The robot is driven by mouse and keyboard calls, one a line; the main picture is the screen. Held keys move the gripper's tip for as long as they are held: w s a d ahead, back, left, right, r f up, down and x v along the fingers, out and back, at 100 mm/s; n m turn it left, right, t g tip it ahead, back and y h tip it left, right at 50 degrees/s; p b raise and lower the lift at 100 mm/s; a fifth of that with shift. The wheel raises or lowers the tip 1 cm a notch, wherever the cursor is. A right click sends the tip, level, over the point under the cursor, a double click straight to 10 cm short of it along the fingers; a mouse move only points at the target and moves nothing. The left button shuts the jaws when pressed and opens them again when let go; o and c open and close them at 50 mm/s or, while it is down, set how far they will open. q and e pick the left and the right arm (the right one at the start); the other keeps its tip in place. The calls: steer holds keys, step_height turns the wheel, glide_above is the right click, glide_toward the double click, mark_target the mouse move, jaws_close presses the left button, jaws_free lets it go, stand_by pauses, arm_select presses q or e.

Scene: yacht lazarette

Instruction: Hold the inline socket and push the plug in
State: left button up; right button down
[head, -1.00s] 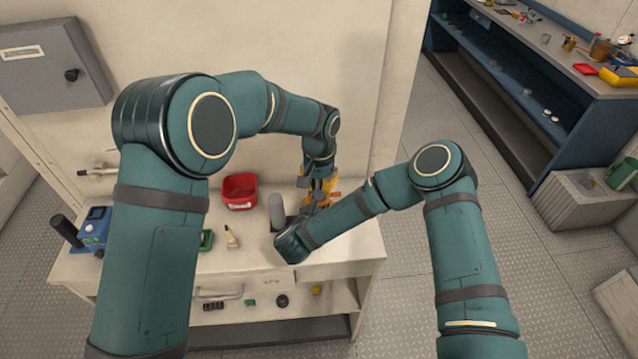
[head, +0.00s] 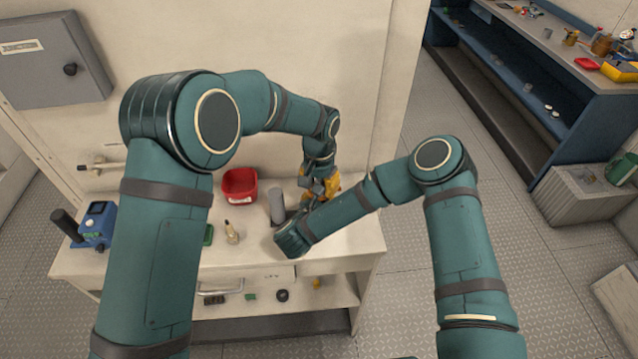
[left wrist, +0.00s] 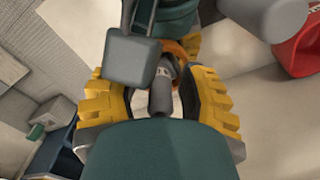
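In the left wrist view a dark grey cylindrical connector (left wrist: 160,92) lies between the two yellow fingers of my left gripper (left wrist: 156,82). The fingers stand apart, with gaps beside the connector. I cannot tell whether it is the plug or the inline socket. An orange part (left wrist: 178,50) shows just beyond it, partly hidden by a grey block (left wrist: 131,62). In the head view my left gripper (head: 320,192) is low over the back right of the bench. My right arm reaches to the same spot, and its wrist hides its fingers. The other half of the connection is not clearly visible.
A grey upright cylinder (head: 277,207) stands close left of the grippers, with a red bin (head: 240,186) behind it. A small pale bottle-like item (head: 231,232) and a blue device (head: 97,226) are further left on the white bench (head: 245,258). A wall is close behind.

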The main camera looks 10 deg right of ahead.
arm_select(q)
steer(key=shift+r, duration=0.1)
step_height(320, 180, up, 12)
steer(key=shift+f, duration=0.1)
stand_by(0.5)
arm_select(e)
steer(key=shift+c, duration=2.2)
jaws_free()
steer(key=v, duration=1.2)
steer(key=shift+s+a+f, duration=0.1)
